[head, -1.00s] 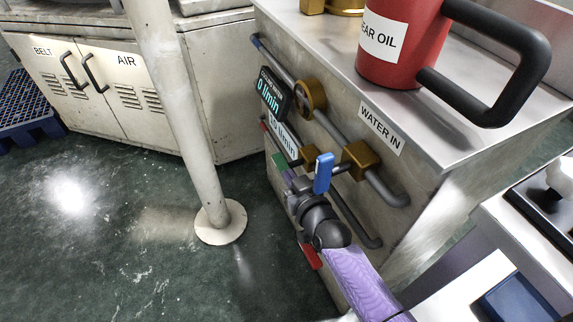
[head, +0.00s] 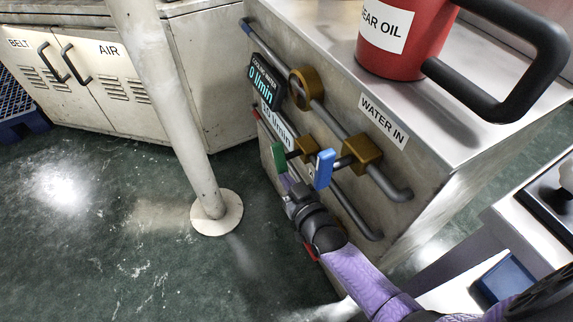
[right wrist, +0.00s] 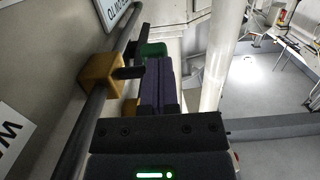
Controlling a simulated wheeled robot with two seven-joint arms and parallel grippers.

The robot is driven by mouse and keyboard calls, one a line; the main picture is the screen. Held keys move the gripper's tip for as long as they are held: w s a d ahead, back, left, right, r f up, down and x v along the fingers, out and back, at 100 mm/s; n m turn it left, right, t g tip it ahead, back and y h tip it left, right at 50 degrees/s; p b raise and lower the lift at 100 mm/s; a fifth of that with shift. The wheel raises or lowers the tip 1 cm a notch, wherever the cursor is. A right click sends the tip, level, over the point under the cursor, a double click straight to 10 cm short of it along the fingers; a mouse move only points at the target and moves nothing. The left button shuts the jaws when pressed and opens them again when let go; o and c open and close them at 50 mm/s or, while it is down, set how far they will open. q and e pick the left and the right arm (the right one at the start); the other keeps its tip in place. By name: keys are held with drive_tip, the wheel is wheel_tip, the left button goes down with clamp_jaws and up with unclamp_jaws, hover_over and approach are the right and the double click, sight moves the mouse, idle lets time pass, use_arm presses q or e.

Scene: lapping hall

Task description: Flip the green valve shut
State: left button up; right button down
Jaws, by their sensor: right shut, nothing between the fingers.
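The green valve handle (head: 279,157) stands out on a short stem from a brass body (head: 306,149) on the lower pipe of the metal cabinet's side. It looks roughly upright in the head view. In the right wrist view the green handle (right wrist: 153,49) shows just beyond my fingertips. My right gripper (head: 288,184) is shut and empty, just below the green handle; I cannot tell whether it touches. Its closed fingers (right wrist: 158,78) point toward the handle in the right wrist view. My left gripper is not in view.
A blue valve handle (head: 324,168) sits close to the right of the green one. Pipes and a brass body (head: 361,153) line the cabinet side. A flow display (head: 263,82) reads 0 l/min. A white post (head: 178,110) stands left; open floor lies between.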

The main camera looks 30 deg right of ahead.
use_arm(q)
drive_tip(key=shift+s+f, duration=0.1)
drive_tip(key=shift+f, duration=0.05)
use_arm(e)
drive_tip(key=shift+w+f, duration=0.3)
drive_tip(key=shift+f, duration=0.2)
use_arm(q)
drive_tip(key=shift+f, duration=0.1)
use_arm(e)
drive_tip(key=shift+w+f, duration=0.1)
drive_tip(key=shift+w, duration=0.05)
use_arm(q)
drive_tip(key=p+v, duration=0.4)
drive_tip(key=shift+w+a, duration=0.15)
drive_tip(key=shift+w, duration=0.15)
use_arm(e)
drive_tip(key=s+r, duration=0.1)
drive_tip(key=s, duration=0.9)
drive_tip(key=shift+d, duration=0.15)
drive_tip(key=shift+w, duration=0.1)
